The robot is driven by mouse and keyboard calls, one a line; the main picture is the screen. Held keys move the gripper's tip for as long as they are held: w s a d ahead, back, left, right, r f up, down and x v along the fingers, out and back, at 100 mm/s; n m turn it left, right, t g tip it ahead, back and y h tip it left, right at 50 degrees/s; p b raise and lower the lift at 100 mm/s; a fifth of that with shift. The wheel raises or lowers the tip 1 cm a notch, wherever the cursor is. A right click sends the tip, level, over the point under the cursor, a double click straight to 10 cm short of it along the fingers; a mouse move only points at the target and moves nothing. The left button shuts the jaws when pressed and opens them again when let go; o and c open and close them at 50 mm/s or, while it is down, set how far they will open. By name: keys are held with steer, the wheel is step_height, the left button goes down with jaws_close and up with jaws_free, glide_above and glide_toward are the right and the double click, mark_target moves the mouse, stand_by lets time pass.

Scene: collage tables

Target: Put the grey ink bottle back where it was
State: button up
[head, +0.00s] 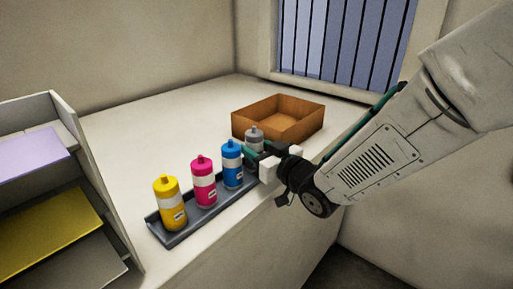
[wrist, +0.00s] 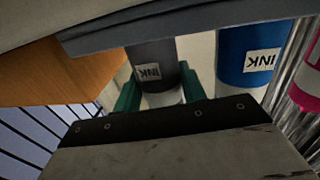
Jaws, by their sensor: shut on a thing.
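The grey ink bottle (head: 254,134) is at the far right end of the row of bottles in the head view, partly hidden by my gripper (head: 257,156). In the wrist view the grey bottle (wrist: 155,66) stands between the green fingers of my gripper (wrist: 156,95), which is shut on it. The dark tray (head: 208,206) runs along the front of the table. Whether the grey bottle's base touches the tray is hidden in the head view. The blue bottle (head: 232,165) is just left of it, apart from it.
The magenta bottle (head: 204,184) and yellow bottle (head: 171,204) stand on the tray farther left. An open brown box (head: 262,128) sits close behind the grey bottle. A shelf unit (head: 100,190) stands at left. The tabletop (head: 140,140) behind the tray is clear.

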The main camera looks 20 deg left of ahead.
steer(key=o, duration=1)
steer(key=shift+d+r, duration=0.1)
steer(key=shift+d, duration=0.05)
steer(key=v, duration=1.1)
steer(key=shift+s+d, duration=0.3)
steer(key=shift+s, duration=0.05)
